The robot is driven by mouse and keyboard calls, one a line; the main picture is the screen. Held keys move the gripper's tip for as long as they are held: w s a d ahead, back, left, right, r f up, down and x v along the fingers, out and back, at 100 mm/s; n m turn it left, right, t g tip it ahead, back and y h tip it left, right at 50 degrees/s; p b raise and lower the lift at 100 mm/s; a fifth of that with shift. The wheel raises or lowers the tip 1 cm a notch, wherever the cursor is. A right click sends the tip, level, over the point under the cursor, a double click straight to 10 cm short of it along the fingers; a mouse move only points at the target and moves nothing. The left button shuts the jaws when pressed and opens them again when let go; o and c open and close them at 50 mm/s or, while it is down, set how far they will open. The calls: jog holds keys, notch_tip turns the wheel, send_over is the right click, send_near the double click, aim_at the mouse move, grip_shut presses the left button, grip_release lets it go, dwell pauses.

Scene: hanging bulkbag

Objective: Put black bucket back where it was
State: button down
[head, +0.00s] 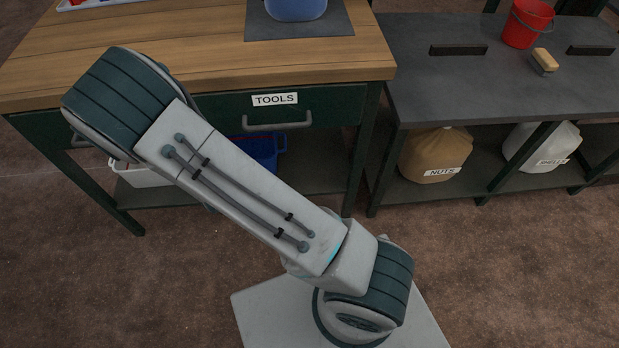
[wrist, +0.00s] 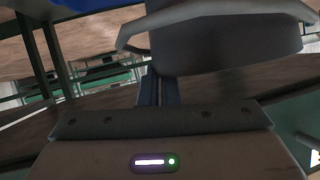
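In the wrist view a dark grey, rounded, bucket-like body (wrist: 228,42) fills the upper right, with a lighter curved band (wrist: 180,14) across it. It looks like the black bucket, but its full outline is cut off. The narrow fingers of my gripper (wrist: 160,88) reach up to its lower left edge. The contact is too dark and close to tell whether they grip it. In the head view my arm crosses the picture in front of the workbench. My gripper is out of that view, and no black bucket shows there.
The wooden workbench (head: 190,45) has a shut TOOLS drawer (head: 270,112). A blue bucket (head: 295,8) stands on a dark mat (head: 340,22). A red bucket (head: 527,22) and a brush (head: 544,62) sit on the grey bench (head: 470,85).

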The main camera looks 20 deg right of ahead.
jog(key=s+d+f+m+g+h+b, duration=0.1)
jog(key=d+f+m+g+h+b, duration=0.2)
jog(key=d, duration=0.8)
jog(key=s+d+f+m+g+h+b, duration=0.1)
jog(key=d+f+m+h+b, duration=0.2)
jog(key=d, duration=0.8)
jog(key=s+d+f+m+g+h+b, duration=0.1)
jog(key=d+f+m+g+h+b, duration=0.25)
jog(key=d, duration=0.85)
notch_tip(320, 180, down, 9)
jog(key=m+t+b, duration=0.1)
jog(key=b, duration=0.2)
jog(key=shift+h, duration=0.45)
jog(key=shift+a+r+m+t, duration=0.1)
jog(key=shift+m+t, duration=0.15)
jog(key=c, duration=2.1)
grip_release()
jog(key=o, duration=0.5)
jog(key=shift+c, duration=0.2)
